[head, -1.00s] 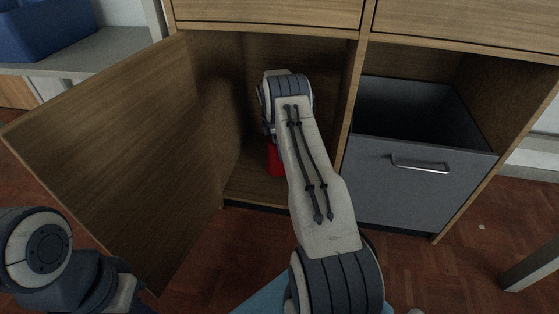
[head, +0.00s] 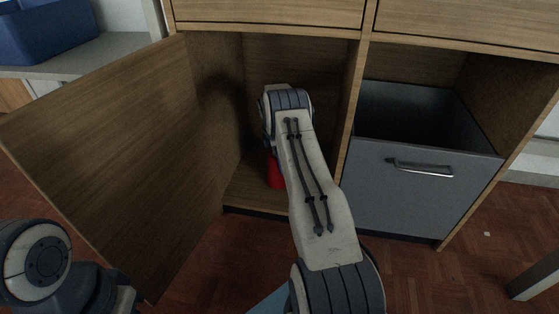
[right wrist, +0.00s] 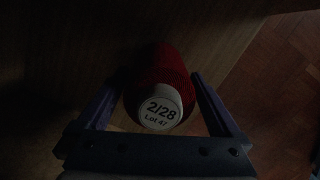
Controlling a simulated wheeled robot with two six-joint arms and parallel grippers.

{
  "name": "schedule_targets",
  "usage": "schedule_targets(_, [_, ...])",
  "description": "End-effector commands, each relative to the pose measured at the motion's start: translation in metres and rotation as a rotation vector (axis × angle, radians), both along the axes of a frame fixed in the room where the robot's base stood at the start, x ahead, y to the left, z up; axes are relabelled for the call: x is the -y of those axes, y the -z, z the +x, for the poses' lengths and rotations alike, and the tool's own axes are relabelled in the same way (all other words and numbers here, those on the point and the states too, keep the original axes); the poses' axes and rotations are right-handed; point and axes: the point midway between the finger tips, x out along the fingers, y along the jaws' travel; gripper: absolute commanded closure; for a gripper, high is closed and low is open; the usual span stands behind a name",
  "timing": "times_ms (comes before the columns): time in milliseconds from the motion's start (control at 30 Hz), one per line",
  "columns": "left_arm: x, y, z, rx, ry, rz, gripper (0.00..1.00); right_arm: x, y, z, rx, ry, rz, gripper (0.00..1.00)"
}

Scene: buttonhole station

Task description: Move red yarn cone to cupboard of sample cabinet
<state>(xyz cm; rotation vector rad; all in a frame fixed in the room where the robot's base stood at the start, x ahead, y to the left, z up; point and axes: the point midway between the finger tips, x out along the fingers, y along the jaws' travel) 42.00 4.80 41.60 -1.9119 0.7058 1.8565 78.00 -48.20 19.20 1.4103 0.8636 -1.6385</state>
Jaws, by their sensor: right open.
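The red yarn cone (head: 276,172) stands on the floor of the open cupboard (head: 238,190), mostly hidden behind my right arm in the head view. In the right wrist view the red yarn cone (right wrist: 170,70) shows its pale end, labelled "2/28 Lot 47". My right gripper (right wrist: 158,97) is open, with one finger on each side of the cone; gaps show beside it. The gripper itself is hidden in the head view. My left gripper is not in view; only part of the left arm shows at the lower left.
The cabinet's wooden door (head: 120,150) stands open on the left. A grey drawer bin (head: 415,195) with a metal handle is right of the cupboard's dividing wall (head: 350,110). A blue bin (head: 45,30) sits on a shelf at the upper left.

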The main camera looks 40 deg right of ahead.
Motion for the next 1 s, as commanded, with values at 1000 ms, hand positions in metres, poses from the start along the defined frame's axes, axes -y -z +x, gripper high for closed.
schedule_targets(1000, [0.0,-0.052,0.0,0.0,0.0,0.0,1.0,-0.01,-0.074,0.005,0.0,0.0,0.0,0.0])
